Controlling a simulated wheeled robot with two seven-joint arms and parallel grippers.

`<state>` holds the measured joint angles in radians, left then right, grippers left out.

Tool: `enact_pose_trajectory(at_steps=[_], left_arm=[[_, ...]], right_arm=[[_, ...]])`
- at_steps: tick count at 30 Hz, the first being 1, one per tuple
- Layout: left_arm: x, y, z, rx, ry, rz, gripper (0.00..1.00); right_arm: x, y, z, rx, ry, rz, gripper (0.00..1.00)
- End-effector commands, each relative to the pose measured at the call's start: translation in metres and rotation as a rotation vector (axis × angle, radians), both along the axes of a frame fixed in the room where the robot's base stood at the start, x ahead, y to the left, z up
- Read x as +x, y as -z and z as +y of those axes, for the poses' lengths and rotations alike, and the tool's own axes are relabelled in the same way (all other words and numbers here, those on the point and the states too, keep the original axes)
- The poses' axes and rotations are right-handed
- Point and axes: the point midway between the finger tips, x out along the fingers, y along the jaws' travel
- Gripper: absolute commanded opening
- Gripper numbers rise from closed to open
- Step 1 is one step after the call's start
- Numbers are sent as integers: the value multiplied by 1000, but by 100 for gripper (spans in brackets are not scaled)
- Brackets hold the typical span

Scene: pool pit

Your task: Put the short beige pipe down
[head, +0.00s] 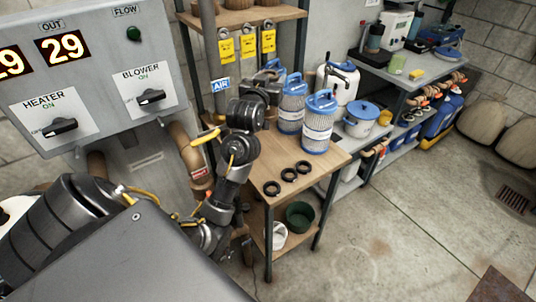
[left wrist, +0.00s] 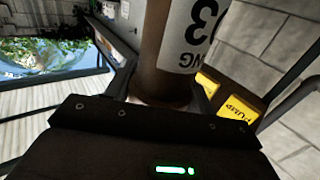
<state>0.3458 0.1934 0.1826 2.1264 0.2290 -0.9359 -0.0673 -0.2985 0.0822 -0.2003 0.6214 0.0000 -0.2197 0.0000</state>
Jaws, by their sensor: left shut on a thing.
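My left gripper (head: 268,82) reaches over the wooden worktable (head: 322,158), near its back left part. In the left wrist view the left gripper (left wrist: 163,88) is shut on a brownish-beige pipe (left wrist: 158,50), with one finger on each side of it. The pipe bears a white label with an upside-down "3" and the letters "NG". Its far end runs out of the picture. In the head view I cannot make out the pipe behind the gripper and wrist. Whether it touches the tabletop cannot be told. My right gripper is not in view.
Blue-capped filter cartridges (head: 319,118) stand just right of the gripper. Several black rings (head: 288,174) lie at the table's front. Yellow tags (head: 248,46) hang behind. A control panel (head: 95,75) stands at left. The tabletop between rings and cartridges is clear.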

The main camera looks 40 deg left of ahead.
Motion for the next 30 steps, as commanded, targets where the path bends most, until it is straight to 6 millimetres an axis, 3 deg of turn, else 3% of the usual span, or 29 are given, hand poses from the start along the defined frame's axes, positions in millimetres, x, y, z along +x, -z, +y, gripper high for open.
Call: enact_pose_trajectory(at_steps=[5,8,21,25,30], left_arm=[[1,-2,4,0,-7,0,3],[1,8,4,-1,-7,4,3],[0,116,3,-1,-6,5,3],[0,133,3,0,-5,1,3],[1,139,3,0,-5,-2,3]], right_arm=[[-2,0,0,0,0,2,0],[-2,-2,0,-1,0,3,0],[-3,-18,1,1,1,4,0],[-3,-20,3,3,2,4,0],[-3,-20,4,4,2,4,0]])
